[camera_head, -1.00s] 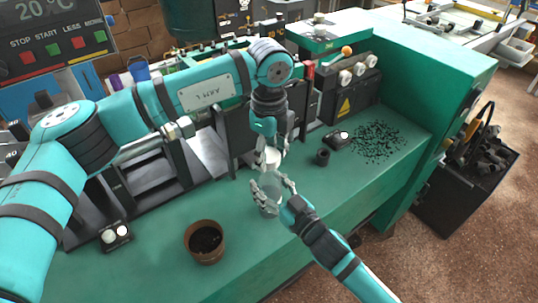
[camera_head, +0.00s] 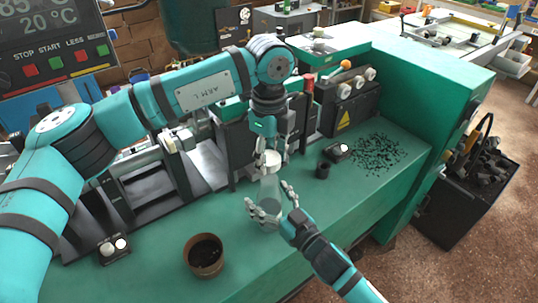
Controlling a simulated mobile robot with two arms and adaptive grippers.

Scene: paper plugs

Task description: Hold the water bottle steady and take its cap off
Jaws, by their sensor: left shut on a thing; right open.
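The clear water bottle (camera_head: 269,188) is upright over the green bench, with its white cap (camera_head: 270,159) at the top. My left gripper (camera_head: 269,155) points down from above and is shut on the cap. Its fingers hide part of the cap, and I cannot tell whether cap and bottle are still joined. My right gripper (camera_head: 267,206) comes from the lower right and is open. Its fingers stand on either side of the lower bottle, with visible gaps.
A brown pot (camera_head: 203,256) with dark contents stands at the front left of the bench (camera_head: 150,262). Black machinery (camera_head: 232,150) stands close behind the bottle.

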